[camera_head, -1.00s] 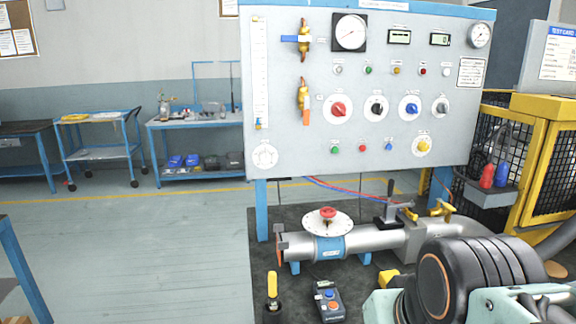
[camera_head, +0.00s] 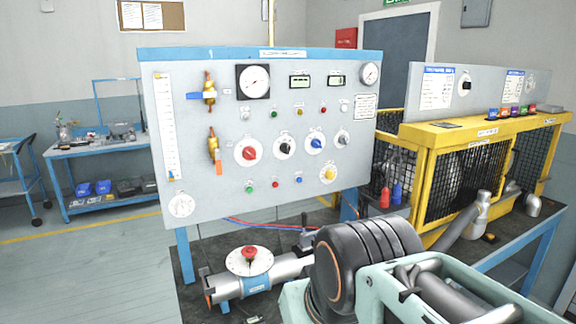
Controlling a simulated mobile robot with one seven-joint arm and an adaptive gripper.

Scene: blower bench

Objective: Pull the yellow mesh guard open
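The yellow mesh guard (camera_head: 426,181) stands on the bench at the right, beside the grey control panel. My arm fills the lower right of the view, in front of the bench and below the guard. My gripper's fingers do not show, so I cannot tell what they are doing.
The grey panel (camera_head: 215,185) with gauges and knobs stands left of the guard. Red and blue bottles (camera_head: 384,197) stand by its near left corner. A pipe with a red-knobbed valve (camera_head: 249,255) lies in front. Grey ducting (camera_head: 463,227) leaves the guard's front. Open floor lies left.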

